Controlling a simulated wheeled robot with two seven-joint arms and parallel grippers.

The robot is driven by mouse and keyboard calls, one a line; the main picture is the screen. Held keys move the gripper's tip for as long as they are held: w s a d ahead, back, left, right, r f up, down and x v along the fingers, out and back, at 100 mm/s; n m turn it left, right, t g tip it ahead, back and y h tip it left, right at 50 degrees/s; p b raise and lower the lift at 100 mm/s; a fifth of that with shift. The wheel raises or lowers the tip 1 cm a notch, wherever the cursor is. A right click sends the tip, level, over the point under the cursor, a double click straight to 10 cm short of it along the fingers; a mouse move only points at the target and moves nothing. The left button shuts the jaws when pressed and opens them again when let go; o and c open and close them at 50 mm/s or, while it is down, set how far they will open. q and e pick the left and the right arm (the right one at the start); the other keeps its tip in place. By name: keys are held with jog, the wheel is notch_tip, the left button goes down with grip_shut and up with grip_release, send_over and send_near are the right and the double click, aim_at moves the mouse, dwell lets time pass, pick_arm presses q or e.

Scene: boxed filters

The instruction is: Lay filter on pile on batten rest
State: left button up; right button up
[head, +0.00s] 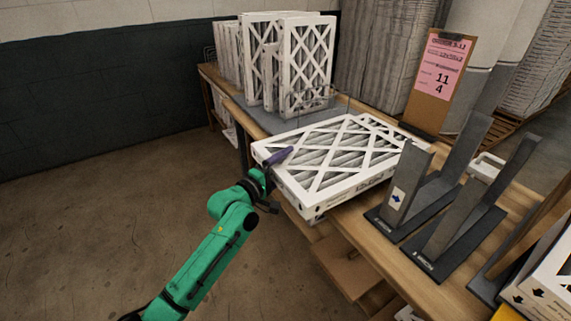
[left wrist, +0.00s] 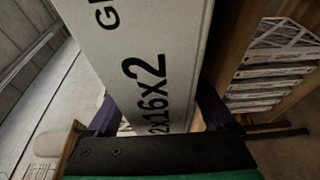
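A white-framed filter (head: 330,160) with a lattice face lies flat at the near-left edge of the wooden bench, its near corner jutting past the edge. My left gripper (head: 270,180) is at its left side, one purple finger over the top face and the other lower down. In the left wrist view the printed side of the filter (left wrist: 155,70) fills the gap between the fingers, close against both. Another flat filter (head: 400,131) shows behind its right side. What lies under the filters, including any battens, is hidden. My right gripper is out of view.
Upright filters (head: 305,65) stand on a grey mat at the bench's far end. Dark grey angled stands (head: 425,205) with blue arrow labels rise right of the flat filters. A clipboard with a pink sheet (head: 440,72) stands behind. Open floor lies left of the bench.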

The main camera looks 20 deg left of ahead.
pick_arm(q)
jog(key=shift+r, duration=0.1)
jog(key=shift+s, duration=0.1)
jog(key=v, duration=1)
jog(key=shift+s+a+b, duration=0.15)
jog(key=shift+s+b, duration=0.25)
jog(key=shift+s+a, duration=0.2)
jog(key=shift+s, duration=0.25)
